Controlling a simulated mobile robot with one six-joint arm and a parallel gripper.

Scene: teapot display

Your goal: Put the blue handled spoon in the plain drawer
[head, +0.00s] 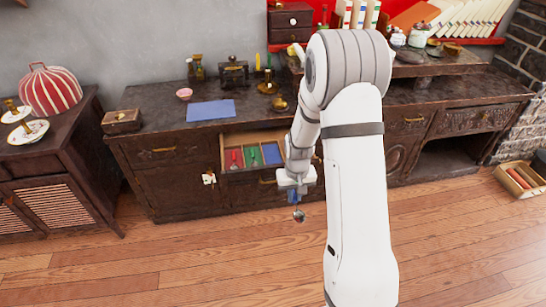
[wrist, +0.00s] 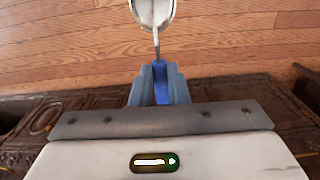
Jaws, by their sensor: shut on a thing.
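My gripper (head: 294,186) is shut on the blue handled spoon, in front of the sideboard and right of an open drawer (head: 240,178). The spoon's metal bowl (head: 298,214) hangs below the jaws. In the wrist view the blue handle (wrist: 161,86) sits between the fingertips (wrist: 159,76), with the bowl pointing away over the floor. The open drawer has red, green and blue compartments; red and green items lie in the first two, and the blue one (head: 271,153) looks empty. My arm hides the drawer's right end.
The sideboard top holds a blue mat (head: 210,110), a pink bowl (head: 184,93) and a dark grinder (head: 234,73). A closed drawer (head: 163,155) is at left, a carved one (head: 473,119) at right. A cabinet with a striped dome (head: 50,90) stands left. The wooden floor (head: 200,265) in front is clear.

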